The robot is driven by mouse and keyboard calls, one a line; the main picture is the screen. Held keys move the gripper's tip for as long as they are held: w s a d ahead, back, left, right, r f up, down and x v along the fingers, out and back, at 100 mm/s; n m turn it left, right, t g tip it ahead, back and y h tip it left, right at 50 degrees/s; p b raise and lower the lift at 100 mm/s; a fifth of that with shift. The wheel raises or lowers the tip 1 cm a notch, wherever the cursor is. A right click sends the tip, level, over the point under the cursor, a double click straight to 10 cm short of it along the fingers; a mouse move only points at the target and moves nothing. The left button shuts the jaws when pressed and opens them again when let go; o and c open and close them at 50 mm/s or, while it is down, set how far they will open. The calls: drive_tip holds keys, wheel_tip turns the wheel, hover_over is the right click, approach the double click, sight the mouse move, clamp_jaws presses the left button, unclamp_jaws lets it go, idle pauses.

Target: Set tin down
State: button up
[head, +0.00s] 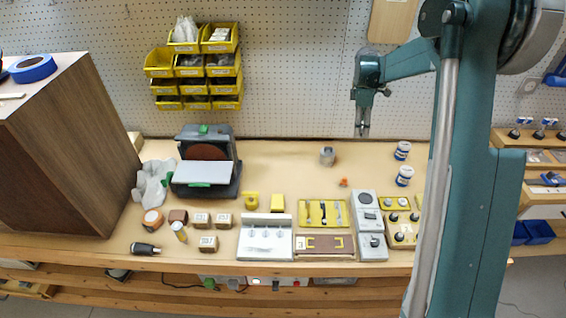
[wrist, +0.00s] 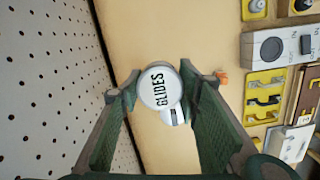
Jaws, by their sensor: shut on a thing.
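The tin, with a round white lid marked GLIDES (wrist: 160,88), sits between the two fingers of my gripper in the wrist view. My gripper (head: 362,130) is shut on it, one fingertip touching each side. In the head view my gripper hangs in front of the pegboard, above the back of the bench; the tin there is too small to make out clearly. Only the lid shows well from the wrist; the tin's sides are hidden.
A grey container (head: 327,157) stands on the bench left of my gripper, partly hidden behind the tin in the wrist view. Two blue-and-white tins (head: 403,151) (head: 404,176) stand to the right. An orange piece (head: 343,182) lies in front. Bare bench (head: 280,160) lies left.

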drive_tip(key=s+a+b, duration=0.1)
drive_tip(key=a, duration=3.1)
drive_tip(key=shift+s+a+f, duration=0.1)
drive_tip(key=shift+a+f, duration=0.1)
drive_tip(key=shift+f, duration=1.1)
drive_tip(key=shift+a+f, duration=0.2)
drive_tip(key=shift+f, duration=1.05)
drive_tip(key=shift+f+b, duration=0.5)
drive_tip(key=shift+f, duration=2.65)
drive_tip(key=shift+f, duration=1.85)
drive_tip(key=shift+f+b, duration=0.1)
drive_tip(key=shift+b, duration=0.2)
